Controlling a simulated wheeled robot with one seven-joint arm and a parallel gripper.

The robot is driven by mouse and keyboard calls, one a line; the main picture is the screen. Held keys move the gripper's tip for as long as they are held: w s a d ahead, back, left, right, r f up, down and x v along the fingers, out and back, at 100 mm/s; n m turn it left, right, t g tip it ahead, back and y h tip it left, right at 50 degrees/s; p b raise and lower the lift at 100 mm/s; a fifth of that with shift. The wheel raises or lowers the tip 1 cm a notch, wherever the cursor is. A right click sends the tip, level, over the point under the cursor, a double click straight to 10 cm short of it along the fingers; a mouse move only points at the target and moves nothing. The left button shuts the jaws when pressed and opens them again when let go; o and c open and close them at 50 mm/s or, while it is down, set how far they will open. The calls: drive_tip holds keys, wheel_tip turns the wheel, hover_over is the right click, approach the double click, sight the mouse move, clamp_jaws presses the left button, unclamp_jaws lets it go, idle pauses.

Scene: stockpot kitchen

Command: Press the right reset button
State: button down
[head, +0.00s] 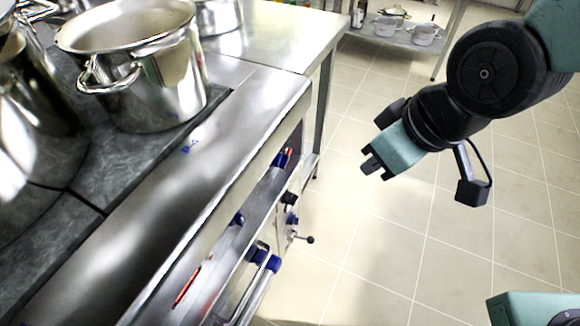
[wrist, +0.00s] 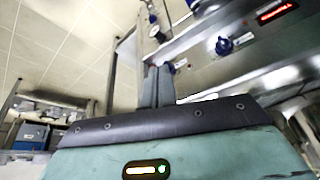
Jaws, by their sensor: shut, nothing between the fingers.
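The steel front panel of the stove (head: 265,210) runs along the near side of the counter in the head view. It carries blue knobs (head: 281,158), a black knob (head: 288,198) and red displays (head: 187,286). I cannot tell which small part is the right reset button. My gripper (head: 373,167) is shut and empty, over the floor to the right of the panel and apart from it. In the wrist view its fingers (wrist: 157,86) point up toward the panel, where a blue knob (wrist: 223,46) and a red display (wrist: 277,13) show.
A steel stockpot (head: 160,85) stands on the dark cooktop, with other pots at left. A small lever with a black ball (head: 309,240) and a handle rail (head: 255,292) stick out from the stove front. The tiled floor (head: 385,255) is clear. A shelf with pots stands behind.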

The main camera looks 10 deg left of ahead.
sight(289, 152)
drive_tip(key=w+a+f+n+t+y+b, duration=0.1)
drive_tip(key=w+f+t+b, duration=0.6)
drive_tip(key=f+b, duration=0.7)
drive_tip(key=w+a+f+n+t+y+b, duration=0.2)
drive_tip(key=w+f+t+b, duration=0.5)
drive_tip(key=w+f+b, duration=0.5)
wheel_tip(289, 152, down, 2)
drive_tip(key=n+y+b, duration=0.1)
drive_tip(key=n+b, duration=0.1)
drive_tip(key=b, duration=0.2)
drive_tip(key=shift+w+a+n, duration=0.15)
drive_tip(key=shift+w+n, duration=0.05)
drive_tip(key=shift+n, duration=0.1)
drive_tip(key=shift+a, duration=0.15)
drive_tip(key=shift+w+a+p, duration=0.15)
drive_tip(key=shift+w+a, duration=0.35)
drive_tip(key=shift+a, duration=0.85)
drive_tip(key=shift+w+a+p, duration=0.15)
drive_tip(key=shift+w+a, duration=0.35)
drive_tip(key=shift+a, duration=0.85)
drive_tip(key=shift+w+a+p, duration=0.15)
drive_tip(key=shift+w+a, duration=0.35)
drive_tip(key=shift+a, duration=0.85)
drive_tip(key=shift+a, duration=0.15)
drive_tip(key=shift+w+a, duration=0.15)
drive_tip(key=shift+a, duration=0.05)
